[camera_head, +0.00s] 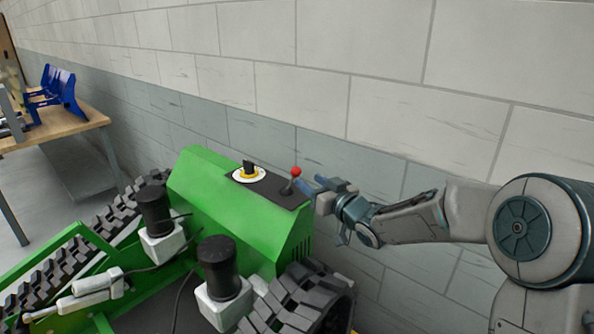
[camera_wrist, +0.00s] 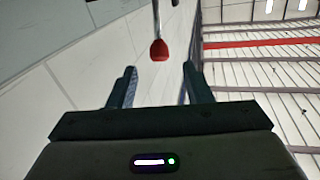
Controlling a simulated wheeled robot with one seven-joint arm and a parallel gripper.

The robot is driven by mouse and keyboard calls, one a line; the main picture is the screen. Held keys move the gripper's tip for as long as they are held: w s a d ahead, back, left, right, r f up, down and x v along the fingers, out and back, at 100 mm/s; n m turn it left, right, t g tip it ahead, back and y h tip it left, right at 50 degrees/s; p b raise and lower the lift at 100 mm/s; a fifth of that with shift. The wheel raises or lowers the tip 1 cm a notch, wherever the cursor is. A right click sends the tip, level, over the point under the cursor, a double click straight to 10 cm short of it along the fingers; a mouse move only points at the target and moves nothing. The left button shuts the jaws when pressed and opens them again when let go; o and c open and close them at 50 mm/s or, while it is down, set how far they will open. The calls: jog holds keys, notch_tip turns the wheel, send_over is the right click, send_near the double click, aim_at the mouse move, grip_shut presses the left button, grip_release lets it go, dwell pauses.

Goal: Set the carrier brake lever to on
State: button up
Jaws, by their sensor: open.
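The brake lever (camera_head: 290,183) is a thin rod with a red ball knob on a black panel (camera_head: 262,189) on top of the green carrier (camera_head: 205,205). It leans slightly toward the right in the head view. My gripper (camera_head: 309,184) is open just right of the lever, its fingers pointing at it. In the wrist view the red knob (camera_wrist: 159,50) hangs beyond and between the tips of my gripper's open fingers (camera_wrist: 158,78). The knob appears apart from both fingers. Any marking for on or off is too small to read.
A block wall (camera_head: 400,125) stands close behind the carrier and my arm. A wooden table (camera_head: 65,125) with blue parts stands at the far left.

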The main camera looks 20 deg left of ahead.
aim_at(299, 174)
jog(key=p+x, duration=0.1)
jog(key=x, duration=0.6)
jog(key=shift+w+a, duration=0.2)
